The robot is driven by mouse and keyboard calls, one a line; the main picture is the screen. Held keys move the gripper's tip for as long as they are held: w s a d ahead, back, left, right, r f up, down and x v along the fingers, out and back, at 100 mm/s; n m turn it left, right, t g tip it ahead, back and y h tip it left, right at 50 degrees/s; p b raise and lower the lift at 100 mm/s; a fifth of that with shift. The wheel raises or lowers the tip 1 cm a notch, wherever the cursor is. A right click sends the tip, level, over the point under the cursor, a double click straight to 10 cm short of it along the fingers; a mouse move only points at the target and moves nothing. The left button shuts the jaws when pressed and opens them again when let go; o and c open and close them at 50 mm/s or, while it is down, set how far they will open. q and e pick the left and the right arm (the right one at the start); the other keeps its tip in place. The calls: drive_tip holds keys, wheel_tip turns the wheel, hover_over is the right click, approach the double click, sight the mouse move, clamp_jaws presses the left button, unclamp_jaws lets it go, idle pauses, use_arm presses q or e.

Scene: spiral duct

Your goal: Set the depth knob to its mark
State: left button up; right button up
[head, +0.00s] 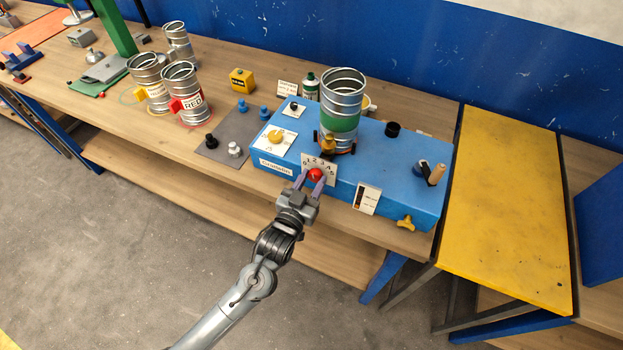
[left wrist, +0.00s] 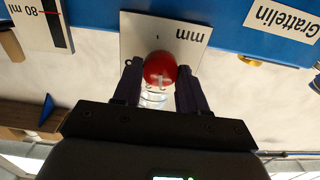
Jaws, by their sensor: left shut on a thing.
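The red depth knob (head: 315,174) is on the front face of the blue machine (head: 372,172), against a white scale plate (head: 331,168) with numbers and tick marks. My left gripper (head: 313,180) is shut on the knob, one finger on each side. In the left wrist view the red knob (left wrist: 160,70) sits between the dark fingers, and the plate (left wrist: 185,28) reads "mm" upside down. A pale mark shows on the knob's face; which number it points at cannot be told. My right gripper is not in view.
A spiral duct with a green band (head: 341,122) stands on the machine. A white gauge (head: 367,198) and a yellow wing knob (head: 406,222) are right of the depth knob. A crank handle (head: 436,175) sticks up at the right. Several ducts stand at the left.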

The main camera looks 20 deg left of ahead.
use_arm(q)
drive_tip(key=m+p, duration=0.3)
drive_tip(key=shift+r, duration=0.2)
drive_tip(key=shift+f+m+p, duration=0.1)
drive_tip(key=shift+m+p, duration=0.55)
drive_tip(key=shift+m, duration=0.05)
drive_tip(key=shift+f+m, duration=0.1)
drive_tip(key=shift+m, duration=0.2)
drive_tip(key=o, duration=1.1)
drive_tip(key=shift+c, duration=0.2)
drive_tip(key=shift+s, duration=0.1)
